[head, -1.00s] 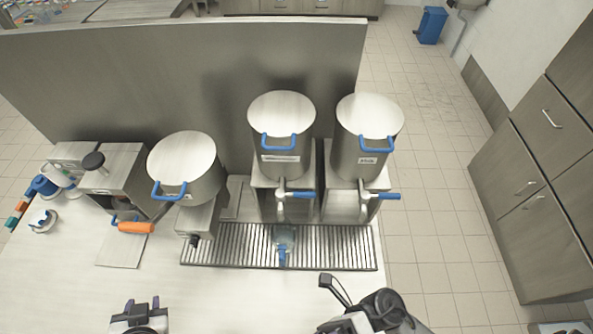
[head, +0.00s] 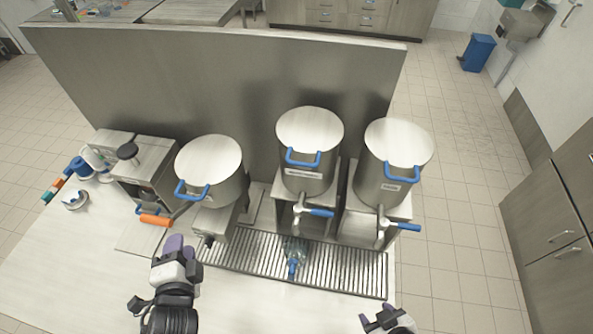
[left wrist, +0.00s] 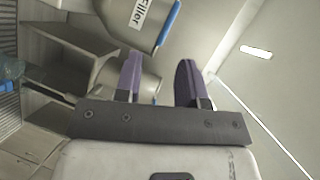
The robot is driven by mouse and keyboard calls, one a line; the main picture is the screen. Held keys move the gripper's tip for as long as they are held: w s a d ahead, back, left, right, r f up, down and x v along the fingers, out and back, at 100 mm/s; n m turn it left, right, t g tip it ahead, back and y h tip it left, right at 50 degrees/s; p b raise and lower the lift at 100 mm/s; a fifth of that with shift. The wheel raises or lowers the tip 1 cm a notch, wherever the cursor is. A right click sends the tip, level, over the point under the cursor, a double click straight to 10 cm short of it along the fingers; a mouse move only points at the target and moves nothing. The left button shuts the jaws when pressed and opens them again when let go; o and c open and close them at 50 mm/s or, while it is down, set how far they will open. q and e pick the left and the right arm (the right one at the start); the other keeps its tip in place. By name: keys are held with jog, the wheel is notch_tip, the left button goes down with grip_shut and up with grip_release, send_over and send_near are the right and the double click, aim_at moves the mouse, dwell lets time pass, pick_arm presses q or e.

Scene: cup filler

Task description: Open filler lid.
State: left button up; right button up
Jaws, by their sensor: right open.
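The filler (head: 228,188) is the leftmost metal pot in the head view, with a closed round lid (head: 209,154) and a blue handle (head: 192,190) at its front. The left wrist view shows its body (left wrist: 117,15), with a "Filler" label, and the blue handle (left wrist: 169,22) near the top. My left gripper (head: 178,246) is in front of and below the filler, apart from it. Its two purple fingers (left wrist: 160,82) are spread with nothing between them. My right gripper (head: 381,318) is open and empty at the bottom edge, right of centre.
Two more pots with blue-levered taps stand to the right, a middle one (head: 308,140) and a right one (head: 397,150). A bluish cup (head: 293,255) sits on the slatted drip tray (head: 340,272). A machine with an orange handle (head: 155,220) stands left. A tall panel (head: 230,90) is behind.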

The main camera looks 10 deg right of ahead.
aim_at(186, 196)
pick_arm(q)
jog(key=w+m, duration=0.1)
jog(key=w, duration=0.3)
jog(key=w+f+m+p, duration=0.1)
jog(key=w, duration=0.4)
jog(key=w+m+p, duration=0.1)
jog(key=w, duration=0.3)
jog(key=shift+w+d+f+t+h, duration=0.2)
jog(key=shift+w+f+t+h, duration=0.1)
jog(key=shift+w+t, duration=0.1)
pick_arm(e)
jog(key=s+g, duration=0.2)
jog(key=s+f+g, duration=0.1)
jog(key=s+g, duration=0.1)
jog(key=s, duration=0.1)
jog(key=shift+s+d, duration=0.1)
jog(key=shift+d, duration=0.05)
pick_arm(q)
jog(key=shift+c, duration=0.4)
grip_shut()
